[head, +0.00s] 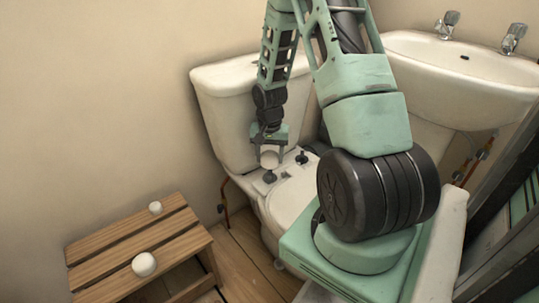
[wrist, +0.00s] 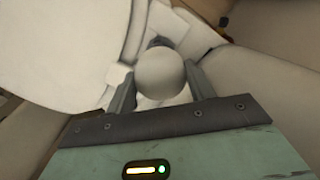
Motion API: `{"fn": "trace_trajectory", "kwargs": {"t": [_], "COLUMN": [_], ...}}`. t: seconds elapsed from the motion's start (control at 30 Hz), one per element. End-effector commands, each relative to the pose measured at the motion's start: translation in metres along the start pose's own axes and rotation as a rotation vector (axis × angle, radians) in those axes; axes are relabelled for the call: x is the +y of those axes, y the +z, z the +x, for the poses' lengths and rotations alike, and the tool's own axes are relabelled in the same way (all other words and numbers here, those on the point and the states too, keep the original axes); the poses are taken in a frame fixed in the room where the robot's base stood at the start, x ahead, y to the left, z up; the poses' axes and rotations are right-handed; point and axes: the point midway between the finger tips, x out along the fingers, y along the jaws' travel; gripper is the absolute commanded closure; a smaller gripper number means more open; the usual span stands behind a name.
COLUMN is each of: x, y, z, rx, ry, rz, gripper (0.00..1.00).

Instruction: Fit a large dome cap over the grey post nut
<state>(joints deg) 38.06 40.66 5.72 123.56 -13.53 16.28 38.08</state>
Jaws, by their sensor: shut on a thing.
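My gripper (head: 269,148) is shut on a white large dome cap (head: 269,160), over the back of the toilet bowl. In the wrist view the cap (wrist: 160,76) sits between the two fingers, round side towards the camera. A dark post with a nut (head: 270,177) stands just below the cap in the head view. A second dark post (head: 302,157) stands to its right. I cannot tell their colours apart. In the wrist view part of a dark post (wrist: 158,41) shows beyond the cap, whose underside is hidden. A gap shows between cap and post in the head view.
A slatted wooden stool (head: 105,257) at lower left bears a larger white cap (head: 144,264) and a smaller one (head: 155,208). The cistern (head: 225,105) stands close behind my gripper. A washbasin (head: 455,65) is at upper right.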

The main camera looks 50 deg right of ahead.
Motion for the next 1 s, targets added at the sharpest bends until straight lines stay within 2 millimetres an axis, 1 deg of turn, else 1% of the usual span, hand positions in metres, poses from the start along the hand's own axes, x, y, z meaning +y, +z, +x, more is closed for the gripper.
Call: {"fn": "trace_trajectory", "kwargs": {"t": [0.03,0.5,0.8,1.0], "x": [0.000,0.000,-0.001,-0.001], "y": [0.000,0.000,0.000,0.000], "z": [0.009,0.048,0.066,0.068], "rx": [0.000,0.000,-0.001,0.000], "ry": [0.000,0.000,0.000,0.000], "rz": [0.000,-0.003,-0.002,-0.002], "gripper": [0.68,0.68,0.68,0.68]}}
